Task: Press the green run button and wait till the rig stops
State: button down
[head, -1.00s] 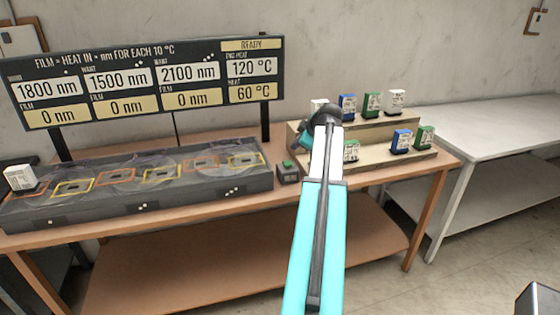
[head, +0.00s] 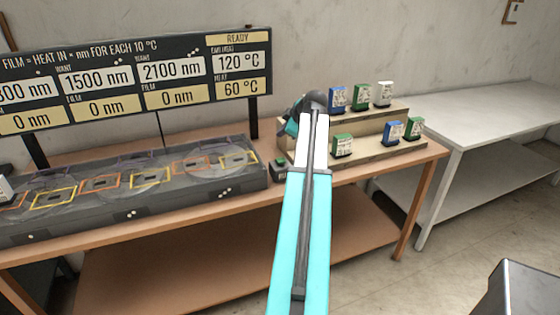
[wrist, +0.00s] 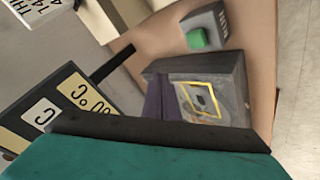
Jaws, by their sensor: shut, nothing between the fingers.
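The green run button (wrist: 197,39) sits on a small grey box (wrist: 213,24) marked RUN in the wrist view. In the head view this box (head: 279,170) stands on the brown bench between the long grey rig (head: 240,183) and the stepped rack. My gripper (head: 291,126) is shut and empty, beyond the box and above it in the picture, partly hidden by my arm. Its teal body fills the bottom of the wrist view, apart from the button. The display board (head: 130,80) reads READY, 120 °C and 60 °C, with film values of 0 nm.
A stepped wooden rack (head: 385,151) holds several blue, green and white blocks just right of the box. A clear cover lies over coloured frames in the rig. A pale table (head: 490,118) stands at the right. The brown bench front (head: 150,225) is bare.

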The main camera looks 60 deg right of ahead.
jog(key=b, duration=0.3)
send_over(282, 161)
jog(key=shift+s+f, duration=0.1)
jog(key=shift+f, duration=3.4)
jog(key=shift+f+b, duration=0.5)
jog(key=shift+f, duration=0.3)
jog(key=shift+f+b, duration=0.95)
jog(key=shift+f, duration=0.05)
jog(key=shift+r, duration=0.1)
jog(key=shift+d+r+p, duration=0.1)
jog(key=shift+r+p, duration=0.2)
jog(key=shift+r, duration=0.6)
jog(key=shift+r+p, duration=0.9)
jog(key=shift+r, duration=1.6)
